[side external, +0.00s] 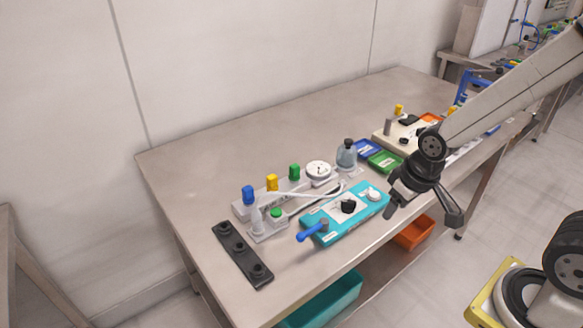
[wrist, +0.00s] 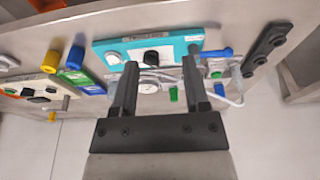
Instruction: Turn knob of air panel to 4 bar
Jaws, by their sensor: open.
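The air panel (side external: 375,207) is a teal box near the table's front edge, with a black knob (side external: 349,206) on a white label, a blue lever at one end and a white round part at the other. In the wrist view the panel (wrist: 120,44) appears inverted, and its black knob (wrist: 151,57) shows between my fingers. My gripper (side external: 421,214) is open and empty, to the right of the panel and apart from it in the side view. It also shows open in the wrist view (wrist: 160,64). The knob's pointer and scale are too small to read.
Behind the panel stand a grey manifold with blue, yellow and green caps, a white gauge (side external: 318,170) and a bottle (side external: 347,154). A black strip (side external: 240,252) lies at the left. Blue and green trays (side external: 385,163) lie beyond the panel. The table's back left is clear.

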